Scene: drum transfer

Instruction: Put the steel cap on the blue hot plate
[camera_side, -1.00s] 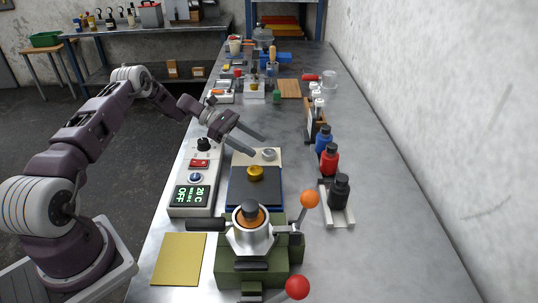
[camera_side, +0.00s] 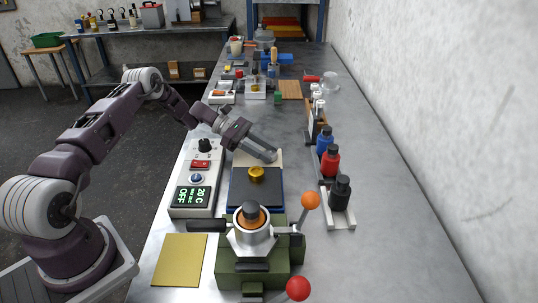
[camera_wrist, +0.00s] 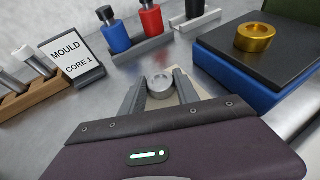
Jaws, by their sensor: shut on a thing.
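The steel cap (camera_wrist: 160,88) is a small silver ring-like piece with a hollow in its top. In the wrist view it sits between the two fingers of my gripper (camera_wrist: 159,84), which is shut on it. In the side view my gripper (camera_side: 272,155) hides the cap, over the beige pad (camera_side: 243,158) behind the hot plate. The blue hot plate (camera_side: 242,188) has a dark top and a blue body, and also shows at the right of the wrist view (camera_wrist: 232,72). A brass ring (camera_side: 257,175) rests on its top, also seen in the wrist view (camera_wrist: 255,38).
A controller box (camera_side: 190,210) reading 20 C and OFF stands left of the plate. A green press-like device (camera_side: 255,265) with orange and red knobs stands in front. Blue (camera_side: 325,140), red (camera_side: 330,160) and black (camera_side: 340,192) bottles stand right. The far-right tabletop is clear.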

